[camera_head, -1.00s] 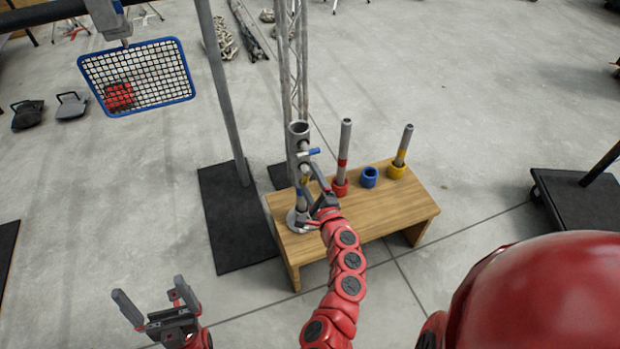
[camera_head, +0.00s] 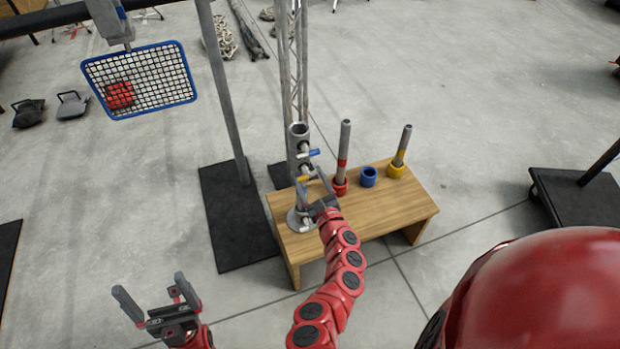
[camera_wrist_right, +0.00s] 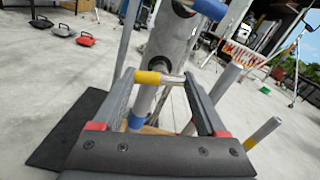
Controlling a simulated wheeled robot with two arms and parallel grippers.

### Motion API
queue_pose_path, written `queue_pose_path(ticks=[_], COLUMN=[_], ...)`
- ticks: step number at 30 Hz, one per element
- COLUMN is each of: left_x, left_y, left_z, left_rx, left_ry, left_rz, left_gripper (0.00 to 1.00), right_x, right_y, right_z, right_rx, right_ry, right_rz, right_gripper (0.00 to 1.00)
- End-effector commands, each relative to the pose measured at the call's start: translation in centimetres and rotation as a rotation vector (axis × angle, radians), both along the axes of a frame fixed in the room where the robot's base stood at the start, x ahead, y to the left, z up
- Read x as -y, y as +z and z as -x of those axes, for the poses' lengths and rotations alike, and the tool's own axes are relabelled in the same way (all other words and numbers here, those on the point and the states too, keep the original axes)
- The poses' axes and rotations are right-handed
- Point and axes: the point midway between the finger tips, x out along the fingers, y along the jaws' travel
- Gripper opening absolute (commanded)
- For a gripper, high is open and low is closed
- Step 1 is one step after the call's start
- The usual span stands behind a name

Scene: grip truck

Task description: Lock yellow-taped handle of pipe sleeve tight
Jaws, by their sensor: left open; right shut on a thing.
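The grey metal pipe sleeve (camera_head: 298,133) stands upright on a round base at the left end of the wooden table. Its yellow-taped handle (camera_head: 303,179) sits low on the sleeve, below the blue-taped handle (camera_head: 314,152). In the right wrist view the yellow-taped handle (camera_wrist_right: 158,78) lies crosswise between the fingertips. My right gripper (camera_head: 313,180) is shut on it, and the fingers partly hide the lower pipe. The blue-taped handle shows at the top of that view (camera_wrist_right: 208,8). My left gripper (camera_head: 148,292) is open and empty, low at the left, away from the table.
The wooden table (camera_head: 400,215) also holds a red-banded pipe (camera_head: 344,150), a yellow-banded pipe (camera_head: 403,145) and a blue ring (camera_head: 369,177). A stand pole (camera_head: 225,90) rises from a black mat (camera_head: 235,225) to the left. A blue-framed net (camera_head: 140,78) hangs at upper left.

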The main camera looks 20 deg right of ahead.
Motion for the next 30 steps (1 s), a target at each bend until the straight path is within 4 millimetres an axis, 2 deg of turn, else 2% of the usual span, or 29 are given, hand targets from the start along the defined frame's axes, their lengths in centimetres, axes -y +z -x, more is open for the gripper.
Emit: queue_pose_path(ticks=[9, 23, 24, 27, 30], left_x=[0.0, 0.0, 0.0, 0.0, 0.0], left_y=[0.18, 0.18, 0.18, 0.18, 0.19], left_z=[0.0, 0.0, 0.0, 0.0, 0.01], left_rx=[0.0, 0.0, 0.0, 0.0, 0.0], left_ry=[0.0, 0.0, 0.0, 0.0, 0.0], left_rz=[0.0, 0.0, 0.0, 0.0, 0.0], left_gripper=[1.0, 1.0, 1.0, 1.0, 1.0], right_x=[-0.06, -0.12, -0.13, -0.09, -0.07], right_y=[-0.2, -0.28, -0.28, -0.22, -0.18], right_z=[0.05, 0.06, 0.06, 0.05, 0.03], right_rx=[-0.008, -0.009, -0.009, -0.007, -0.007], right_ry=[0.001, 0.002, 0.002, 0.001, 0.002], right_rz=[-0.085, -0.094, -0.094, -0.094, -0.094], right_gripper=[0.19, 0.19, 0.82, 1.0, 1.0])
